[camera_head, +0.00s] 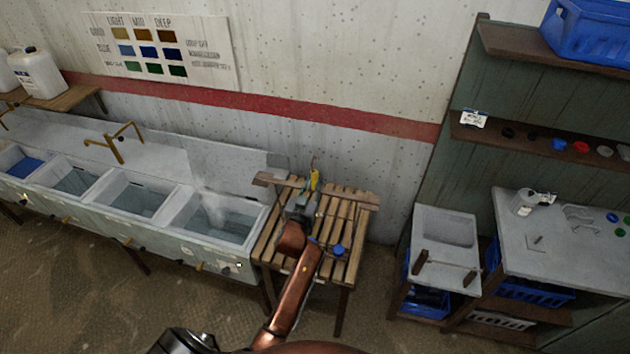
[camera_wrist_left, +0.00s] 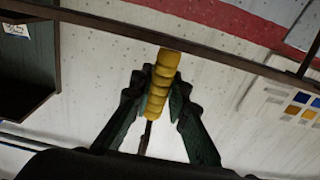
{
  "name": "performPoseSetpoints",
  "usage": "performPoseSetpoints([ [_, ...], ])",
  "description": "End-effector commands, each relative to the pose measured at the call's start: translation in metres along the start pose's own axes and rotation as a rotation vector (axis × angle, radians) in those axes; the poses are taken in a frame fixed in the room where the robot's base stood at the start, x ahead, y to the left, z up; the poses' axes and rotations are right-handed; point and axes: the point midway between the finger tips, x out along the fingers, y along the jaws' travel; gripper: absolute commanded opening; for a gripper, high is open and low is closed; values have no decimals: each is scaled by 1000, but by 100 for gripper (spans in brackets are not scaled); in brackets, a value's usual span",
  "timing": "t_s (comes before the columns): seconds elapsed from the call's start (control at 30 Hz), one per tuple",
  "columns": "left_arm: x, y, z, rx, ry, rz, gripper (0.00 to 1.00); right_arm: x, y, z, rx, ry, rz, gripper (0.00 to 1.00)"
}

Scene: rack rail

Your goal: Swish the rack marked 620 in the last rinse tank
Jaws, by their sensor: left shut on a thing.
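My left gripper (camera_head: 305,193) is over the slatted wooden stand, right of the tanks. It is shut on a yellow ribbed grip (camera_head: 314,180). In the left wrist view this yellow grip (camera_wrist_left: 160,85) sits between the fingers of the left gripper (camera_wrist_left: 158,95), with a thin dark rod below it. I cannot see a 620 mark, and cannot tell whether this grip belongs to a rack. The tanks stand in a row at left: a blue-filled one (camera_head: 8,157), clear-looking ones in the middle, and a steaming rightmost tank (camera_head: 261,217). My right gripper is not in view.
The slatted stand (camera_head: 352,215) has a small blue item (camera_head: 339,250) on it. A brass tap (camera_head: 115,140) rises behind the tanks. A small basin (camera_head: 446,228) and a grey bench (camera_head: 560,260) stand at right. Floor shows between stand and basin.

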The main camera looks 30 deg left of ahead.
Motion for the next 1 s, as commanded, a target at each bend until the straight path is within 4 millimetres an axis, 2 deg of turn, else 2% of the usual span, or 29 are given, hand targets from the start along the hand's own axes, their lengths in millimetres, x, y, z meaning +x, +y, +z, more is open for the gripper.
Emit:
performPoseSetpoints([
  [0.37,-2,0,-3,0,4,1,0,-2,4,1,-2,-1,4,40],
  [1.0,-47,0,-3,1,4,1,0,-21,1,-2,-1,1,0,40],
])
